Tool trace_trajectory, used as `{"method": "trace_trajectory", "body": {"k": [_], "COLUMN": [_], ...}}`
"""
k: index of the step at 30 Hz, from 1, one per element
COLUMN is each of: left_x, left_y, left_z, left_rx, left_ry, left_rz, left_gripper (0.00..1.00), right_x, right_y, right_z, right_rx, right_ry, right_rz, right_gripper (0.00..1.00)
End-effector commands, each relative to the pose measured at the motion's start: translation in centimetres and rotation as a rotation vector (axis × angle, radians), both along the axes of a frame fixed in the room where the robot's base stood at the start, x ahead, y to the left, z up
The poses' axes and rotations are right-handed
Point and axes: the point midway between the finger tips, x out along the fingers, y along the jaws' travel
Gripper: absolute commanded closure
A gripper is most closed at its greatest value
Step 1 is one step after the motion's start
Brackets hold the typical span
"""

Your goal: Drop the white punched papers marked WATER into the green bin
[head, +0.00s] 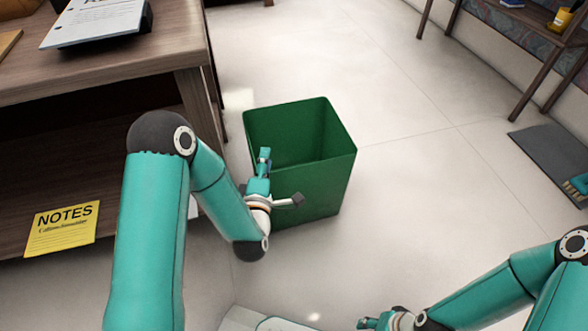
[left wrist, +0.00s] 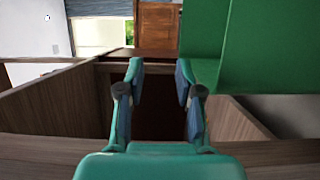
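The green bin (head: 335,185) stands upright on the floor, right of the desk. Its visible inside looks empty, but its bottom is partly hidden. My left gripper (head: 279,180) is in front of the bin's near left side. In the left wrist view my left gripper (left wrist: 160,80) has its fingers apart with nothing between them, and the bin (left wrist: 275,45) fills the upper right. No paper readable as WATER shows.
The wooden desk (head: 160,55) fills the upper left. A yellow NOTES sheet (head: 62,228) is at its lower part. A grey mat (head: 555,160) lies at the right, below a wooden table (head: 530,20). The floor right of the bin is clear.

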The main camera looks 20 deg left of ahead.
Motion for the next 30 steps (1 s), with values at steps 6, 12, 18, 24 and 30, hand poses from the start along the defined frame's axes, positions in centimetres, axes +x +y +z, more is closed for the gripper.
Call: {"method": "trace_trajectory", "body": {"k": [6, 12, 18, 24, 30], "left_x": [-2.3, -2.6, -2.6, -2.6, -3.0], "left_y": [-0.6, -0.6, -0.6, -0.5, 0.6], "left_z": [-0.1, 0.0, 0.0, 0.2, 2.0], "left_rx": [0.0, -0.001, 0.0, 0.0, -0.004], "left_ry": [0.002, -0.001, -0.001, 0.0, 0.028], "left_rz": [0.0, 0.001, 0.001, 0.003, 0.024], "left_gripper": [0.65, 0.65, 0.65, 0.65, 0.65], "right_x": [0.0, 0.0, 0.0, 0.0, 0.0], "right_y": [0.0, 0.0, 0.0, 0.0, 0.0], "right_z": [0.0, 0.0, -0.1, 0.2, 3.3], "right_rx": [0.0, 0.0, 0.0, 0.0, 0.0], "right_ry": [0.0, 0.0, 0.0, 0.0, 0.0], "right_rz": [0.0, 0.0, 0.0, 0.0, 0.0], "right_gripper": [0.6, 0.6, 0.6, 0.6, 0.6]}}
